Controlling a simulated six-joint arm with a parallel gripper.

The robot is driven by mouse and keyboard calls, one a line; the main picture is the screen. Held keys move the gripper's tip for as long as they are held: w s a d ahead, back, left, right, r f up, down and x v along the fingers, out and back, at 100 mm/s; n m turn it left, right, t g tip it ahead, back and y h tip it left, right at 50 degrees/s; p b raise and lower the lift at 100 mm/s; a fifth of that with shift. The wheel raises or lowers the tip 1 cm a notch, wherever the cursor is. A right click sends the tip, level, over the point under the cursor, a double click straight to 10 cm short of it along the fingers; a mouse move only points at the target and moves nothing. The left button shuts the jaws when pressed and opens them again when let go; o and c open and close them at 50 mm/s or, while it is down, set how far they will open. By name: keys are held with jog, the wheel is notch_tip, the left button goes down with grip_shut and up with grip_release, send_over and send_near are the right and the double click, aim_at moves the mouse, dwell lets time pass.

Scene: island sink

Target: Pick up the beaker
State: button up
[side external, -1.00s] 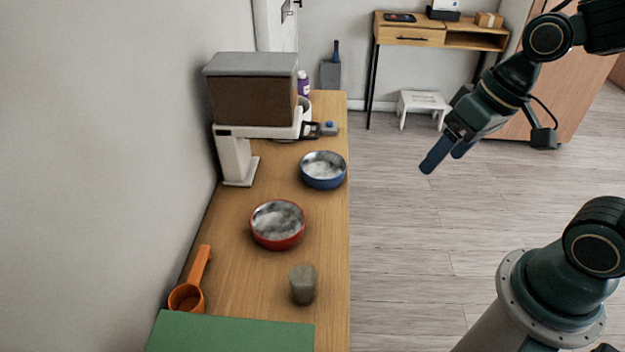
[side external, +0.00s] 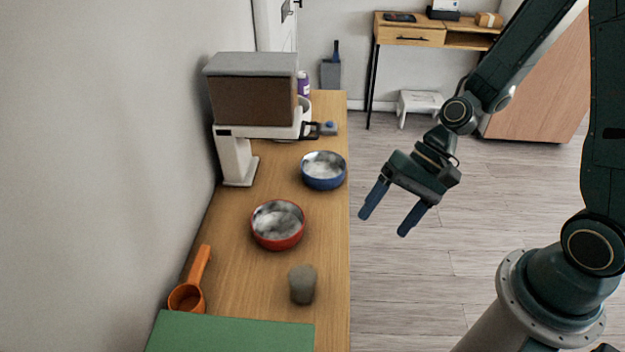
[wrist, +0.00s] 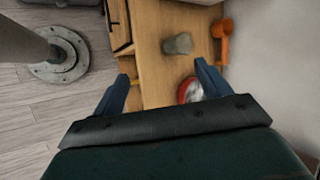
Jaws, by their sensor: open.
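The beaker (side external: 303,284) is a small grey, cloudy cup standing upright near the right edge of the wooden counter, in front of the red bowl. It also shows in the wrist view (wrist: 178,44), ahead of the fingers. My gripper (side external: 387,224) is open and empty, with its two blue fingers spread apart. In the side view it is right of the counter edge, farther back than the beaker and clear of it. In the wrist view the gripper's fingers (wrist: 160,78) frame part of the counter and point toward the beaker's side.
A red bowl (side external: 278,225) and a blue bowl (side external: 323,171) stand behind the beaker. An orange scoop (side external: 190,292) lies to its left, and a green board (side external: 230,334) is in front. A coffee machine (side external: 240,100) stands farther back. The wooden counter (side external: 245,275) is bare around the beaker.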

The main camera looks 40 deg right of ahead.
jog(key=w+a+f+m+t+y, duration=0.1)
jog(key=a+f+m+t+y, duration=0.2)
jog(key=f+m, duration=0.9)
jog(key=m+t+y, duration=0.1)
jog(key=m+t, duration=0.1)
jog(key=m, duration=0.2)
jog(key=shift+w+m, duration=0.3)
jog(key=shift+m, duration=0.1)
jog(key=shift+x, duration=4.35)
jog(key=shift+a+r, duration=0.15)
jog(key=shift+x, duration=2.5)
jog(key=shift+a+r, duration=0.1)
jog(key=c, duration=1.1)
